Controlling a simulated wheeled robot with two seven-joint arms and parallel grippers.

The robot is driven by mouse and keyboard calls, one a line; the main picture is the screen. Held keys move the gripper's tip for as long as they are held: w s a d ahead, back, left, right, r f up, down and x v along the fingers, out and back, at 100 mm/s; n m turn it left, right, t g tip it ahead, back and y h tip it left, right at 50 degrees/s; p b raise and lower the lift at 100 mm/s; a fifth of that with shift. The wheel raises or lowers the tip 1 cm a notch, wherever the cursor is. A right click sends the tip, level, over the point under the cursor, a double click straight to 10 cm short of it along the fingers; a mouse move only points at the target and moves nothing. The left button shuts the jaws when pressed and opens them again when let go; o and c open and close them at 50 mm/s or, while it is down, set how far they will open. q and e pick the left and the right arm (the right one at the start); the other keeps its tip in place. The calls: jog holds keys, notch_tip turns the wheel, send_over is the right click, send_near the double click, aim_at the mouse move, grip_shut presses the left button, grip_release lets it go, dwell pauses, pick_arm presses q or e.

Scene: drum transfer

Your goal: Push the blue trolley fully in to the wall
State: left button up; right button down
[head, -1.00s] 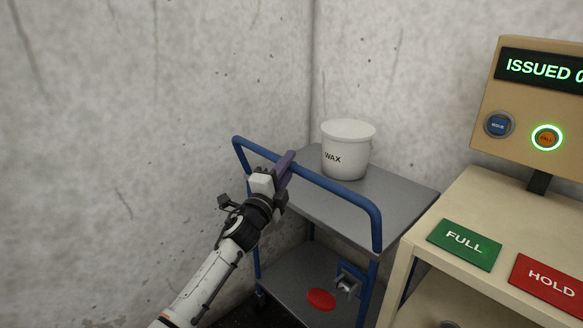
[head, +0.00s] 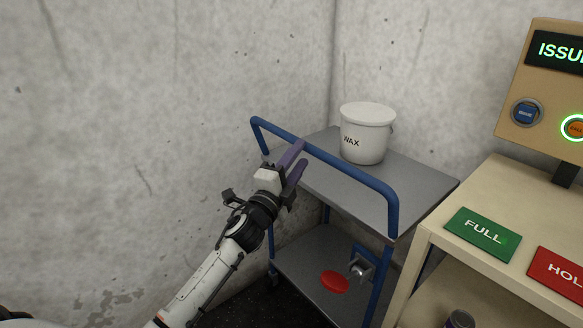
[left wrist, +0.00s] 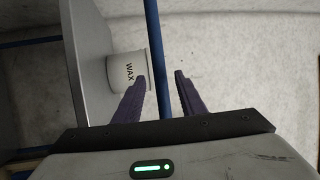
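The blue trolley (head: 330,192) stands in the corner, its grey top shelf against or near the concrete wall; I cannot tell if a gap is left there. Its blue push handle (head: 345,172) faces me. A white WAX bucket (head: 366,133) stands on the top shelf; it also shows in the left wrist view (left wrist: 127,71). My left gripper (head: 299,160) is at the handle with its fingers apart. In the left wrist view the blue bar (left wrist: 155,60) runs between the open fingers (left wrist: 161,85), with gaps beside it. My right gripper is out of view.
A beige bench (head: 425,262) with a green FULL plate (head: 483,235) and a red HOLD plate (head: 562,274) stands close at the trolley's right. A control panel (head: 550,90) rises behind it. A red disc (head: 334,282) lies on the trolley's lower shelf. Bare wall lies to the left.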

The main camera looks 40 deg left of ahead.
pick_arm(q)
jog(key=v, duration=0.5)
jog(key=shift+w, duration=0.1)
dwell(0.3)
jog(key=s+d+f+n+g+h, duration=0.1)
jog(key=s+d+f+n+g, duration=0.1)
jog(key=s+d+f, duration=0.35)
jog(key=s+d+f+n+g+h+p, duration=0.1)
jog(key=s+d+f+n+g, duration=0.15)
jog(key=f, duration=0.65)
jog(key=s+d+f+n+g+h, duration=0.1)
jog(key=s+d+f+n+g, duration=0.15)
jog(key=s+f, duration=0.35)
jog(key=s+d+f+n+g+h, duration=0.1)
jog(key=s+d+f+n+g, duration=0.1)
jog(key=s+d+f, duration=0.3)
jog(key=s+d+f+n+g+h, duration=0.1)
jog(key=s+d+f+n, duration=0.3)
jog(key=s, duration=0.6)
jog(key=d+f+g, duration=0.1)
jog(key=d, duration=0.1)
jog(key=shift+s+d+f+p, duration=0.15)
jog(key=shift+s+d+p, duration=0.05)
jog(key=shift+d+p, duration=0.1)
jog(key=shift+w+a, duration=0.1)
